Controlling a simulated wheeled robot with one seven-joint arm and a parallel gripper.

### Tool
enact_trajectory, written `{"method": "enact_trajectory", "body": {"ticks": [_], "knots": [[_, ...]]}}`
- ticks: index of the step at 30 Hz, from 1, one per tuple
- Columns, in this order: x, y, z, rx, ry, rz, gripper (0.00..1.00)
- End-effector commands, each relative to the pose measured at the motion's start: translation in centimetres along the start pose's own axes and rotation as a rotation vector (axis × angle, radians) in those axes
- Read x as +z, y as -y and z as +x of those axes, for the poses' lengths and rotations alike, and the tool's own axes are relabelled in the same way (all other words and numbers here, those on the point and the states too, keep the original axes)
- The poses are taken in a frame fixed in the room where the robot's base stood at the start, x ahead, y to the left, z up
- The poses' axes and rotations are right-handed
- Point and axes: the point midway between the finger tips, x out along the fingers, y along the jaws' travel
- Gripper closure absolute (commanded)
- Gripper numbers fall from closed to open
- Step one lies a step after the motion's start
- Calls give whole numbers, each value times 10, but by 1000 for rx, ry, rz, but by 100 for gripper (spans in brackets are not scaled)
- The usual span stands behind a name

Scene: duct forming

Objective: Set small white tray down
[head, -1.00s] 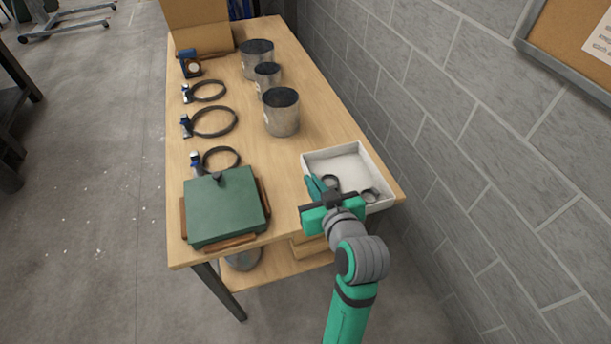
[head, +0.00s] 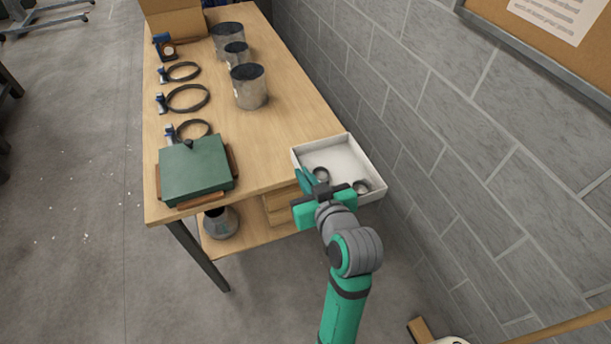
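The small white tray (head: 345,158) is at the front right corner of the wooden table, by the wall. It holds small dark ring clamps (head: 361,187). My gripper (head: 312,183) is at its near left side and appears shut on its wall. The fingertips are partly hidden by the gripper body. The tray's near part extends beyond the table's front edge. I cannot tell whether its far part touches the table top.
The table (head: 290,110) has free room in the middle. A green lidded box (head: 195,172), several ring clamps (head: 188,98) and metal cylinders (head: 249,88) stand on it. The block wall (head: 430,140) is close on the right. A wooden edge (head: 560,328) shows at lower right.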

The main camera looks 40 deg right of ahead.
Motion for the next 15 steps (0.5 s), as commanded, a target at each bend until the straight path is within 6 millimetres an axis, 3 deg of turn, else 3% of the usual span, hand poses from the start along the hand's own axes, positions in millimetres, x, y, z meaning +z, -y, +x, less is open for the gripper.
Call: {"method": "enact_trajectory", "body": {"ticks": [15], "knots": [[36,30,12,-29,4,-9,100]]}}
